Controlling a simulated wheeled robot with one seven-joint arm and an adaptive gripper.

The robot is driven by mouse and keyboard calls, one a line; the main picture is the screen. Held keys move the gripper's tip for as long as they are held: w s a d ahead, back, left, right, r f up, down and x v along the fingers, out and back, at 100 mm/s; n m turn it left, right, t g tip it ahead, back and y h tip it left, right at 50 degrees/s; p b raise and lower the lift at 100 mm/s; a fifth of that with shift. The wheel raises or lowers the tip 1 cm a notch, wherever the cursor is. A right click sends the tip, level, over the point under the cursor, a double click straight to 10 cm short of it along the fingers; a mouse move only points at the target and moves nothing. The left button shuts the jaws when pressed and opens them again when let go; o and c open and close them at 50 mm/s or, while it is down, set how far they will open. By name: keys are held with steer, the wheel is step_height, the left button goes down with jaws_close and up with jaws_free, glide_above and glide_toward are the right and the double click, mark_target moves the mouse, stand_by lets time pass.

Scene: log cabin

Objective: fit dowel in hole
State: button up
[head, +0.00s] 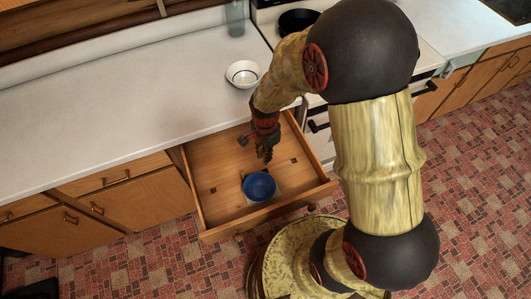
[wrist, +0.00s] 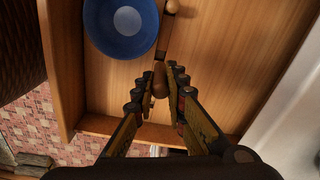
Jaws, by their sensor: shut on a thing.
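My gripper (head: 264,150) hangs over the open wooden drawer, pointing down. In the wrist view my gripper (wrist: 168,82) is shut on a short brown rounded piece (wrist: 160,80), which looks like the dowel. Its far end is hidden by the view from above. Just beyond it lie a dark brown strip (wrist: 165,38) and a small light wooden knob-like piece (wrist: 172,6); whether these touch the held piece I cannot tell. Small dark square marks (head: 294,160) show on the drawer floor. I cannot tell whether any of them is the hole.
A blue bowl (head: 259,186) stands inside the drawer (head: 215,160), near its front; it also shows in the wrist view (wrist: 122,22). A white bowl (head: 243,74) and a glass jar (head: 235,18) stand on the white counter (head: 130,105). The stove is at the right.

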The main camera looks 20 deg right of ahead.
steer(key=shift+f+b, duration=2.75)
steer(key=shift+f, duration=1.8)
steer(key=o, duration=0.9)
step_height(320, 180, up, 12)
steer(key=shift+r, duration=0.1)
